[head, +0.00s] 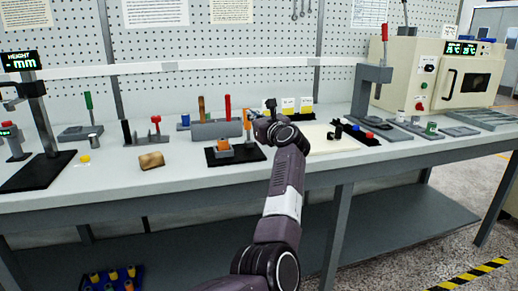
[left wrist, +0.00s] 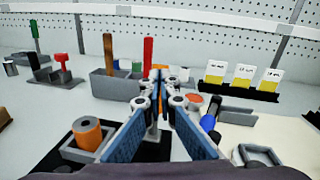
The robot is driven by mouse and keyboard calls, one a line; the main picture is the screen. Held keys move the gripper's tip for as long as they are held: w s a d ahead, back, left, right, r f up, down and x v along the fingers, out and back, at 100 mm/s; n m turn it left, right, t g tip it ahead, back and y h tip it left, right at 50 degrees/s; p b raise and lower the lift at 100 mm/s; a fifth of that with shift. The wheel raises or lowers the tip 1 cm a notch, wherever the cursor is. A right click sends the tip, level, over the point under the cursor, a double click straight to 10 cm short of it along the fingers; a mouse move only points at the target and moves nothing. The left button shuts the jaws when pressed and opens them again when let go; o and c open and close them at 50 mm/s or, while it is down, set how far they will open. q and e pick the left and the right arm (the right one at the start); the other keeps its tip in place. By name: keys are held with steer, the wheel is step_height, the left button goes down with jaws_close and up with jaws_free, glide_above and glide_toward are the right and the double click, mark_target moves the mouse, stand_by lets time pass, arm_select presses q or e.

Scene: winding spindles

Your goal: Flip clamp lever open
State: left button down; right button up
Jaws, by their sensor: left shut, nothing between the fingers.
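The clamp fixture is a black base plate (head: 212,161) with a copper-orange spool (head: 223,145) in a grey block. The spool also shows at lower left in the left wrist view (left wrist: 88,132). A thin upright red-orange lever (head: 247,120) rises on the fixture's right side. Its orange upper part (left wrist: 158,74) shows just beyond my fingertips in the left wrist view, and a grey post shows between the fingers. My left gripper (left wrist: 160,92) is shut and empty, close to the lever; I cannot tell whether they touch. My right gripper is out of view.
Behind stands a grey tool block (head: 214,131) with wooden and red handles. White-and-yellow cards (head: 289,107) stand at the back right. A cream mat (head: 318,142) and a black tray of small parts (head: 356,135) lie right. A tan block (head: 151,160) lies left.

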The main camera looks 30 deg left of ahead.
arm_select(q)
steer(key=shift+w+a+r, duration=0.2)
steer(key=shift+w+a, duration=0.2)
steer(key=shift+a, duration=0.05)
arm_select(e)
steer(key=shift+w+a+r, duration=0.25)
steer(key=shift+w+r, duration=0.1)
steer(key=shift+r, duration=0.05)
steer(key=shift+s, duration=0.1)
arm_select(q)
steer(key=shift+r, duration=0.1)
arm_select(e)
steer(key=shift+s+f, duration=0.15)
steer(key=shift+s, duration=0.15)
